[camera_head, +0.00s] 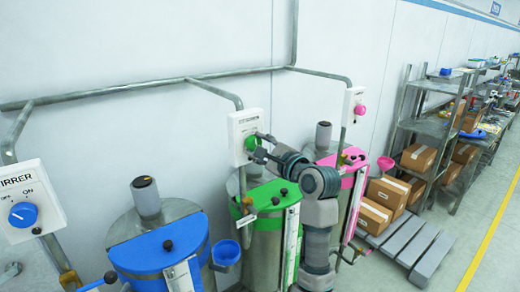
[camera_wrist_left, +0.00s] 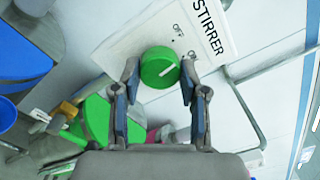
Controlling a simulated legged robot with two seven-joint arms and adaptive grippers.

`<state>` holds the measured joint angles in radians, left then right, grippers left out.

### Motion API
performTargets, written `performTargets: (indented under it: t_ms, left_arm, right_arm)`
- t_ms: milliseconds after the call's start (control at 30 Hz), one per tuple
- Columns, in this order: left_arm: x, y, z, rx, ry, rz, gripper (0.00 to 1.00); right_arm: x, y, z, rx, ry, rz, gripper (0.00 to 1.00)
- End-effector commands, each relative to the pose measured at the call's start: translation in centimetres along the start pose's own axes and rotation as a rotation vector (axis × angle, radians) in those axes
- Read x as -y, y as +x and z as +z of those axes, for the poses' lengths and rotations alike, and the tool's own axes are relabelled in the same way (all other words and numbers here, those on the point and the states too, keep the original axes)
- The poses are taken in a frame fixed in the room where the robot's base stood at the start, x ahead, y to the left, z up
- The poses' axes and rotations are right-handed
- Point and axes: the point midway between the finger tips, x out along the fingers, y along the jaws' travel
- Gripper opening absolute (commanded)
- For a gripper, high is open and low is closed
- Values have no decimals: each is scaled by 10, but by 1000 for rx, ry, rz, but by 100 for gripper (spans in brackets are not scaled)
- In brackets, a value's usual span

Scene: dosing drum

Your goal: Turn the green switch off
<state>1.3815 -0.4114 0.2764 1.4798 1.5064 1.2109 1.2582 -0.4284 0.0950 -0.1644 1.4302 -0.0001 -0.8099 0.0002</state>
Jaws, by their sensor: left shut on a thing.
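The green switch (camera_head: 251,143) is a round knob on a white wall box (camera_head: 236,124). In the left wrist view the green switch (camera_wrist_left: 160,67) sits on a white panel (camera_wrist_left: 130,38) marked STIRRER, with OFF and ON labels. My left gripper (camera_head: 258,146) is at the knob. In the left wrist view its fingers (camera_wrist_left: 159,72) stand on both sides of the knob and are shut on it. My right gripper is out of view.
A green-lidded drum (camera_head: 265,195) stands below the box. A blue-lidded drum (camera_head: 160,248) with a blue switch (camera_head: 23,214) is to the left, and a pink-lidded drum (camera_head: 345,160) with a pink switch (camera_head: 360,110) to the right. Pipes (camera_head: 200,77) run along the wall.

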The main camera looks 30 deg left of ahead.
Motion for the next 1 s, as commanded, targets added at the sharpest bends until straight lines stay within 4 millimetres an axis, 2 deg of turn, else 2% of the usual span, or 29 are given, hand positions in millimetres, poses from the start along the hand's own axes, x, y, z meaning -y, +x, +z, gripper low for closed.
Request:
performTargets:
  t_ms: [200, 500, 1000]
  left_arm:
    - [0, 0, 0, -1, -172, -1, 8]
    - [-1, 0, 0, -1, -327, 0, 8]
    - [-1, 0, -1, -2, -385, 3, 8]
  right_arm:
    - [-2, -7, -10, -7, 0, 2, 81]
    - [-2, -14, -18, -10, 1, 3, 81]
    - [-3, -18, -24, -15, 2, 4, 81]
